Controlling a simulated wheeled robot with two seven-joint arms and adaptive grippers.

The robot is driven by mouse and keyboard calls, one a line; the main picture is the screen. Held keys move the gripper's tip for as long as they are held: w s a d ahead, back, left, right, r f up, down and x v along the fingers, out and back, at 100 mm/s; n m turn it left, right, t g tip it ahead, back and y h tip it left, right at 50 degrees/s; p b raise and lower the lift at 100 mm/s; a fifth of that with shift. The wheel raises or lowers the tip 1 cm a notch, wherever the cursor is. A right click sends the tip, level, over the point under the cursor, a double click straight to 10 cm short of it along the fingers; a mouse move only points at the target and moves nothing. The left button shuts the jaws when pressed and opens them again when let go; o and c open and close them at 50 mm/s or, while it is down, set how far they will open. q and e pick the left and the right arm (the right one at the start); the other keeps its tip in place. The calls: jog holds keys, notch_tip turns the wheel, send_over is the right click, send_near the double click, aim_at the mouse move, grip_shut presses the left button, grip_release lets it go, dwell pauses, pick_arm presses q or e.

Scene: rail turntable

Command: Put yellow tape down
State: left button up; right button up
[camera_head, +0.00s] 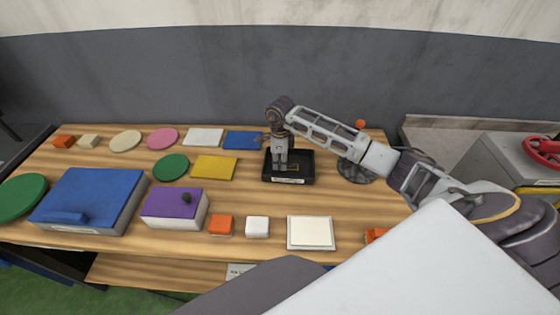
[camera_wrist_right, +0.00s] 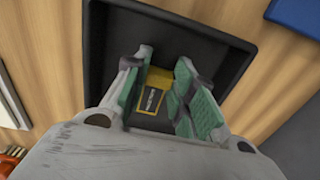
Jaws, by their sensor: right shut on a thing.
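The yellow tape (camera_wrist_right: 155,78), a small yellow block-like piece with a dark label, shows between the fingers of my right gripper (camera_wrist_right: 158,95) in the right wrist view. My right gripper is shut on it. In the head view this gripper (camera_head: 281,167) points down into a black tray (camera_head: 307,179) with a light label on its front. The tray also shows in the wrist view (camera_wrist_right: 205,35), its floor below and around the tape. I cannot tell whether the tape touches the floor. In the head view the fingers mostly hide the tape. My left gripper is not in view.
On the wooden table (camera_head: 130,250), a blue box (camera_head: 95,195), a purple-topped box (camera_head: 175,203) and a yellow mat (camera_head: 214,167) lie left of the tray. A blue mat (camera_head: 242,140) lies behind it, a white pad (camera_head: 310,232) in front and a dark round stand (camera_head: 357,172) right.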

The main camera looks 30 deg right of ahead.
jog(key=shift+f, duration=0.15)
jog(key=o, duration=0.6)
jog(key=shift+o, duration=0.4)
notch_tip(320, 180, up, 7)
jog(key=shift+w+r+b, duration=0.1)
jog(key=shift+b, duration=0.2)
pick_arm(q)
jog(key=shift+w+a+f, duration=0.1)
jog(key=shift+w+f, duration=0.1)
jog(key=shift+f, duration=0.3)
pick_arm(e)
jog(key=shift+r, duration=2.6)
